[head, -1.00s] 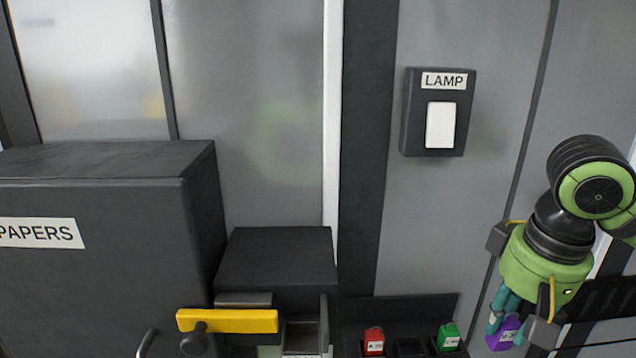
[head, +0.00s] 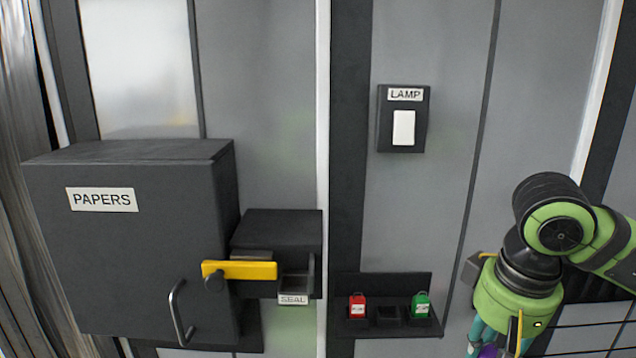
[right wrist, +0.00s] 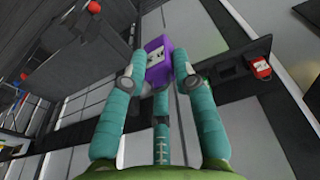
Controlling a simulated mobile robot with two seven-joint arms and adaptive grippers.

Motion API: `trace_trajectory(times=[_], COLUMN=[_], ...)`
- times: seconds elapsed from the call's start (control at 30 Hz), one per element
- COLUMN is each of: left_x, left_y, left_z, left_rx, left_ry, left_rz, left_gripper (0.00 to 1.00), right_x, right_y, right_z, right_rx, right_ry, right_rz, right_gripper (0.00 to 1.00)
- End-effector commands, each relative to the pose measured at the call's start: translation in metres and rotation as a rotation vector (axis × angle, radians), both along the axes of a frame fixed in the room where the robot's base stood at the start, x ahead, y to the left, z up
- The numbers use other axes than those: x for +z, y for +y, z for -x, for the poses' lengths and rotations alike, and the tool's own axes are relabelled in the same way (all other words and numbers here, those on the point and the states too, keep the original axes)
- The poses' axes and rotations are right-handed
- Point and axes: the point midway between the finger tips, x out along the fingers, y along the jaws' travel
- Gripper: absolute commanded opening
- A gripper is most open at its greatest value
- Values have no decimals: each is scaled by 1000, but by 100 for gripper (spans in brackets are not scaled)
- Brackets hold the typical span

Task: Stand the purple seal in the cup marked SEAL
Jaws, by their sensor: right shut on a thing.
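The purple seal (right wrist: 157,60) is held between the teal fingers of my right gripper (right wrist: 158,84), in the right wrist view. In the head view only a bit of the seal (head: 488,351) shows at the bottom edge, under my right gripper (head: 492,345), whose fingers are mostly cut off. The cup marked SEAL (head: 293,299) is a small dark open holder on the wall unit, left of the gripper and well apart from it. Its inside is only partly visible. My left gripper is in neither view.
A yellow lever (head: 240,270) sits just left of the cup, in front of a dark block (head: 277,230). A large PAPERS box (head: 120,250) stands further left. A dark rack (head: 388,325) holding a red tag (head: 357,306) and a green tag (head: 421,304) lies between cup and gripper. A LAMP switch (head: 403,128) is above.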

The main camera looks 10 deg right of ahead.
Motion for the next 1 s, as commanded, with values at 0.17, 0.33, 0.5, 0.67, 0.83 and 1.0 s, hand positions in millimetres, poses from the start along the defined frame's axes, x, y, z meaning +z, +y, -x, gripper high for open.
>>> trace_trajectory(times=[0.17,0.33,0.5,0.67,0.83,1.0], left_x=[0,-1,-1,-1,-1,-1], left_y=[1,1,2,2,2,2], left_z=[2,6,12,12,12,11], left_rx=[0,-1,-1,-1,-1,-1], left_ry=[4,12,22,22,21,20], left_rz=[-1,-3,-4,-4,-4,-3], left_gripper=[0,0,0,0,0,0], right_x=[-23,-46,-60,-98,-137,-142], right_y=[42,88,115,120,120,120], right_z=[-18,-29,-32,-34,-32,-33], right_rx=[71,137,171,172,176,177], right_ry=[6,4,-1,6,3,-5], right_rz=[5,-3,-13,-16,-17,-16], right_gripper=[6,5,5,5,5,5])
